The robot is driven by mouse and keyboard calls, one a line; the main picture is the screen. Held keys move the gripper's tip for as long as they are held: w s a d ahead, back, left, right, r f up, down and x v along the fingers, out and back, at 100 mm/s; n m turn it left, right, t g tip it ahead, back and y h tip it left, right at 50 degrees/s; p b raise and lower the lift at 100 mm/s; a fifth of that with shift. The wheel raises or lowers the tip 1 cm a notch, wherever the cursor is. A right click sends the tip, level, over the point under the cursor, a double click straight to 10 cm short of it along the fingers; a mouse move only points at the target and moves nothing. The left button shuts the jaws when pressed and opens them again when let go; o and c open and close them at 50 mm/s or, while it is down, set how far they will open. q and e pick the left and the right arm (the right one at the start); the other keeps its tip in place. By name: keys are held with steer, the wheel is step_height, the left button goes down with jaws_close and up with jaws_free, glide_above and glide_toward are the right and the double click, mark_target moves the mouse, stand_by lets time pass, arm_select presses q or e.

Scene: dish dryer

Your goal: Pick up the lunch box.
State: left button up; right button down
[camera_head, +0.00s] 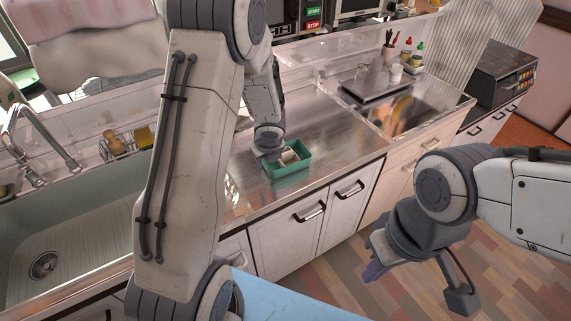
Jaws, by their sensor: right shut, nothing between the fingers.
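The lunch box is a small green open-topped box (290,171) on the steel counter near its front edge. My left gripper (289,158) points down at the lunch box, with its fingers at or inside the box's opening. The fingers are small and partly hidden by my wrist, so I cannot tell whether they are open or touch a wall of the box. The box appears to rest on the counter. My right gripper (372,272) is shut and empty, low in front of the cabinets and away from the counter.
A sink (75,225) with a faucet (40,135) is at the left. My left arm hides part of the counter. A grey tray-like appliance (375,84) and small bottles stand at the back right. The steel counter (325,125) right of the box is clear. Cabinet handles stick out below.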

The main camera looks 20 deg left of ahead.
arm_select(q)
steer(key=b+x, duration=0.1)
steer(key=x, duration=0.1)
steer(key=b+x, duration=0.1)
steer(key=x, duration=0.2)
steer(key=shift+w+d+f, duration=0.15)
steer(key=shift+d, duration=0.05)
jaws_close()
stand_by(1.2)
